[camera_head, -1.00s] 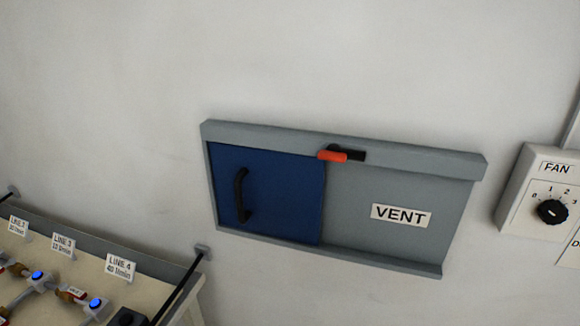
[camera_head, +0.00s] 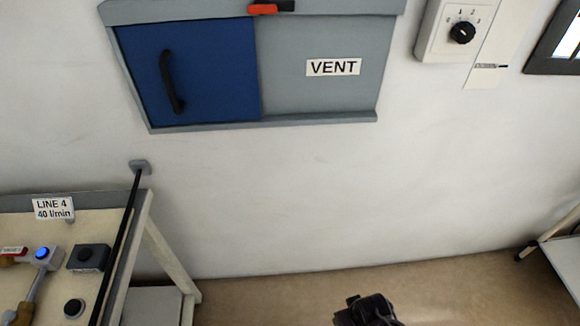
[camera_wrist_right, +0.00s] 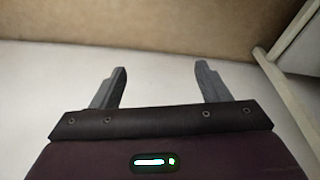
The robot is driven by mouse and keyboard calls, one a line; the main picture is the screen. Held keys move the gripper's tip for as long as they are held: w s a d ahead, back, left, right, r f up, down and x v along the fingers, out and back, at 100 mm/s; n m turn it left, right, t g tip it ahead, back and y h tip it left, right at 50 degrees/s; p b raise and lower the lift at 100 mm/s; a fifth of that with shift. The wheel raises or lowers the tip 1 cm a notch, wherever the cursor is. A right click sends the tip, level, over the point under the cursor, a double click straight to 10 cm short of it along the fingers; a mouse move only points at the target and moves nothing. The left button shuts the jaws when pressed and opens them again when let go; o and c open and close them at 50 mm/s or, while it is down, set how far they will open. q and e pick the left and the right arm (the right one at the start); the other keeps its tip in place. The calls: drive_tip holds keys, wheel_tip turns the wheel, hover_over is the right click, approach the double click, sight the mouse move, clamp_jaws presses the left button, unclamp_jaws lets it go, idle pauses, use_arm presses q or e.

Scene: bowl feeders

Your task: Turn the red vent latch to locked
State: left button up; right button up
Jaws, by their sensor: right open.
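The red vent latch (camera_head: 262,9) shows at the top edge of the head view, on the top rail of the grey vent frame (camera_head: 190,12). Its red handle lies level and points left from a black base (camera_head: 287,5). The blue vent door (camera_head: 190,70) with a black handle (camera_head: 170,82) fills the left half of the frame. My right gripper shows as a dark shape (camera_head: 368,310) at the bottom, well below the vent. In the right wrist view its two fingers (camera_wrist_right: 159,82) are apart with nothing between them. My left gripper is out of view.
A bench (camera_head: 100,235) with valves and a LINE 4 sign (camera_head: 53,208) stands at lower left, with a black rod (camera_head: 120,245) along its edge. A fan dial box (camera_head: 447,32) is on the wall at right. The wall below the vent is clear.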

drive_tip(key=w+a+r+n+t+b, duration=0.2)
drive_tip(key=w+r, duration=0.3)
drive_tip(key=r, duration=0.6)
drive_tip(key=w+a+r+n+t+b, duration=0.15)
drive_tip(key=w+r, duration=0.25)
drive_tip(key=r, duration=0.7)
drive_tip(key=n+t, duration=1.2)
drive_tip(key=n, duration=1.8)
approach(262, 11)
drive_tip(key=w, duration=0.2)
drive_tip(key=w+p, duration=0.2)
drive_tip(key=w, duration=0.5)
drive_tip(key=shift+c, duration=0.4)
